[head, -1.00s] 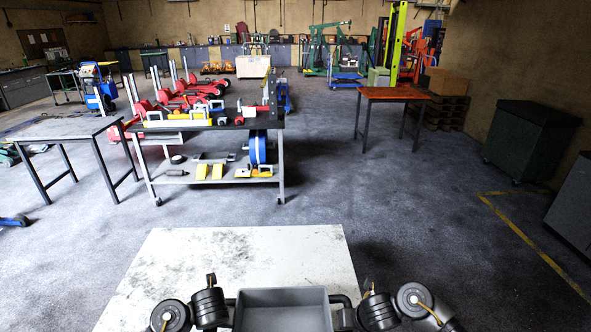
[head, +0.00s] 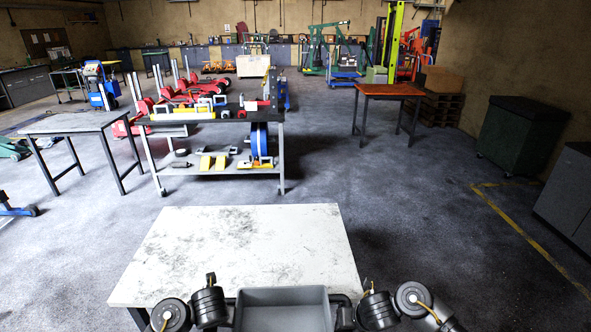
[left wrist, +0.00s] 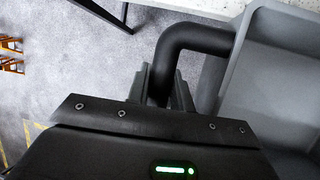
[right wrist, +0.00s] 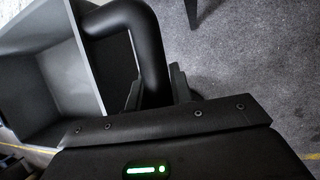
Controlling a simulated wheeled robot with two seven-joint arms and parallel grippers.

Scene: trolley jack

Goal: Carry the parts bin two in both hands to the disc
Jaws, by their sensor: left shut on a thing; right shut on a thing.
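The parts bin (head: 283,315) is an empty-looking grey open box at the bottom middle of the head view, close to my body. My left gripper (left wrist: 162,90) is shut on its black bent handle (left wrist: 205,38) at the bin's left side. My right gripper (right wrist: 157,92) is shut on the matching black handle (right wrist: 145,35) at the other side. The bin's grey wall also shows in the left wrist view (left wrist: 232,75) and the right wrist view (right wrist: 75,75). I cannot make out a disc as a place for the bin.
A white stained table (head: 245,245) stands just ahead, its top bare. Beyond are a loaded trolley bench (head: 222,168), a grey table (head: 75,123) on the left and an orange-topped table (head: 392,91). A green bin (head: 522,135) stands right. Floor right of the white table is open.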

